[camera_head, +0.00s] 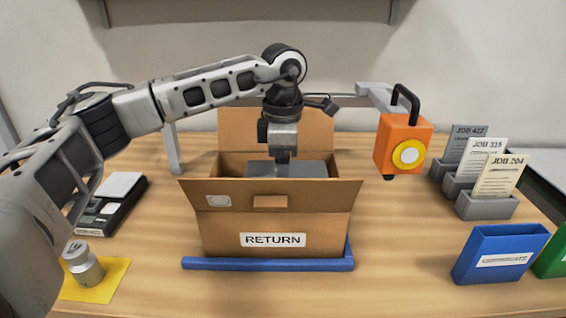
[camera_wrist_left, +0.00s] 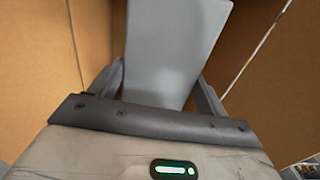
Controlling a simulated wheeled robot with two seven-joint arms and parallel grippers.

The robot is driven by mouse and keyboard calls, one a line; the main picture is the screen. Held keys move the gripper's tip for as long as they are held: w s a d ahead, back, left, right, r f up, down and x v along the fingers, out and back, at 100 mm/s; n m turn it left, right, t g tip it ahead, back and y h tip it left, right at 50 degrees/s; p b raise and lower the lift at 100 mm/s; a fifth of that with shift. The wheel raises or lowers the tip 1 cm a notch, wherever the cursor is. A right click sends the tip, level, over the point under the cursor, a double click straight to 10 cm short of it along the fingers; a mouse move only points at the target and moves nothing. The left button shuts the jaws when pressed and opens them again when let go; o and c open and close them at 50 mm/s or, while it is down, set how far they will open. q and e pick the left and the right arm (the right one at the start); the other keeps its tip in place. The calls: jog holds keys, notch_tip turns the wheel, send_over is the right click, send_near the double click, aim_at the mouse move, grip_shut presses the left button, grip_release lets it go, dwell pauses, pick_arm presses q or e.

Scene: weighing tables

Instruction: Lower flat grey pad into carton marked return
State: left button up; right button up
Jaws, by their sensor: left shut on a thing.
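The cardboard carton (camera_head: 225,230) marked RETURN stands open on the table with its flaps spread. My left gripper (camera_head: 284,158) points down into the carton's opening. It is shut on the flat grey pad (camera_head: 300,170), which shows just inside the opening behind the front flap. In the left wrist view the grey pad (camera_wrist_left: 170,55) stands out between the two fingers (camera_wrist_left: 160,85), with brown carton walls on both sides. The pad's lower part is hidden in the head view, and I cannot tell whether it touches the carton floor. My right gripper is not in view.
A blue strip (camera_head: 268,264) borders the carton's base. An orange device (camera_head: 404,145) hangs at the right, near grey holders with job cards (camera_head: 484,180) and a blue bin (camera_head: 500,255).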

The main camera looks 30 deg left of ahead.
pick_arm(q)
notch_tip(320, 180, down, 7)
jog(key=b, duration=0.4)
jog(key=shift+f, duration=0.1)
jog(key=shift+f+b, duration=1.2)
jog(key=shift+f, duration=0.75)
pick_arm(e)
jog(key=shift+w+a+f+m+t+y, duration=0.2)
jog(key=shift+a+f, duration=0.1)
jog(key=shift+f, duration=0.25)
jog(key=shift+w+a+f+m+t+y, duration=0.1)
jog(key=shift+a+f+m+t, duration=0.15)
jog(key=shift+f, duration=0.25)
pick_arm(q)
jog(key=shift+f, duration=0.3)
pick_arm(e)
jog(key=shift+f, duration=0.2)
pick_arm(q)
jog(key=o, duration=1)
